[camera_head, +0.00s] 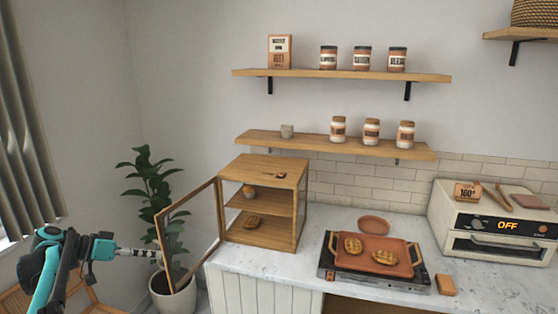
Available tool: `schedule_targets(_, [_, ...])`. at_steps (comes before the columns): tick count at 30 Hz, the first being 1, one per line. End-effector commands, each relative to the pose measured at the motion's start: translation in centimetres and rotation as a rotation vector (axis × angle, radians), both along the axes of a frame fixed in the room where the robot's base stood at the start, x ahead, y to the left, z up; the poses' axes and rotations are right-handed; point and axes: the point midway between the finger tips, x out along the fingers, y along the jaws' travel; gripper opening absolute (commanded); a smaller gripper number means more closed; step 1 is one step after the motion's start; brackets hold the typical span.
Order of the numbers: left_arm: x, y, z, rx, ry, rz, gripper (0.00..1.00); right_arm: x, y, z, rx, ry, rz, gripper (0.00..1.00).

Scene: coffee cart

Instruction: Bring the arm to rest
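My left arm comes in from the lower left, teal and black. Its gripper (150,254) points right, with its tips overlapping or beside the outer edge of the open glass door (162,240) of the wooden cabinet (268,170). I cannot tell whether the gripper touches the door, and it is too small to tell if it is open or shut. My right gripper is not in view.
A potted plant (173,297) stands behind the door. The counter (275,266) bears a burner with a tray (400,267) of pastries, a plate (373,225) and a toaster oven (490,247). Shelves hang above.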

Motion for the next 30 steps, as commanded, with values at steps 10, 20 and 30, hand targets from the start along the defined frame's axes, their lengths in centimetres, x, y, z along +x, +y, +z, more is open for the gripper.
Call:
schedule_targets(10, [-8.1, -17.2, -1.6, 0.226, 0.323, 0.169, 0.30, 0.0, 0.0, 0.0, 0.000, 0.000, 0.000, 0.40])
schedule_targets(20, [-20.2, -24.5, -7.1, 0.458, 0.339, 0.373, 0.30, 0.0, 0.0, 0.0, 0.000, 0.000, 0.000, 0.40])
schedule_targets(30, [-25.9, -25.5, -11.4, 0.546, 0.224, 0.479, 0.30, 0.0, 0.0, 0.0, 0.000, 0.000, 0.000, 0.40])
